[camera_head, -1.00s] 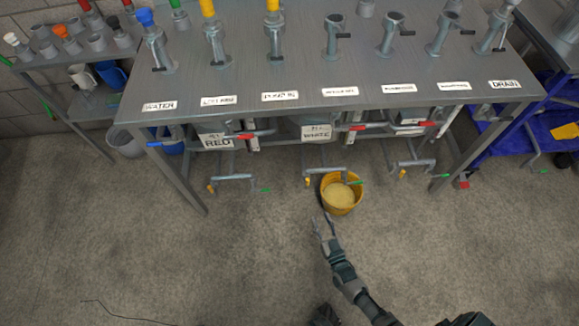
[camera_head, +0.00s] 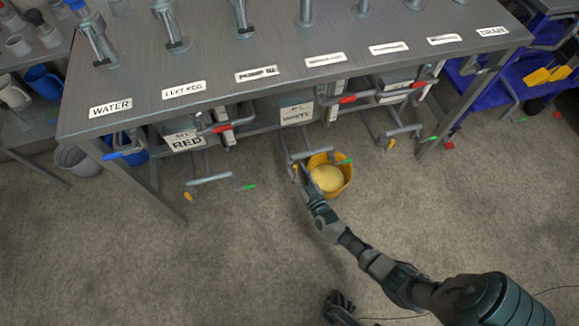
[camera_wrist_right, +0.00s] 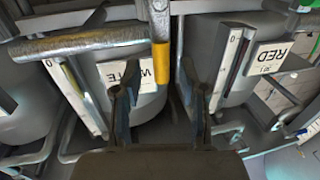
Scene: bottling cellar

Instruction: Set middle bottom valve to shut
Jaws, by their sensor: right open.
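The middle bottom pipe (camera_head: 308,153) runs low under the table, below the WHITE keg (camera_head: 297,114). It has a yellow lever (camera_head: 296,172) at its left end and a green lever (camera_head: 345,161) at its right. In the wrist view the yellow lever (camera_wrist_right: 161,60) points along the view, just beyond and between my fingertips, beside the metal pipe (camera_wrist_right: 75,43). Contact with the lever cannot be told.
A yellow bucket (camera_head: 329,178) stands right beside my right gripper, under the pipe. Similar pipes are at left (camera_head: 209,180) and right (camera_head: 404,130). Red-handled valves (camera_head: 347,99) sit higher. The steel table (camera_head: 215,65) overhangs; the floor in front is clear.

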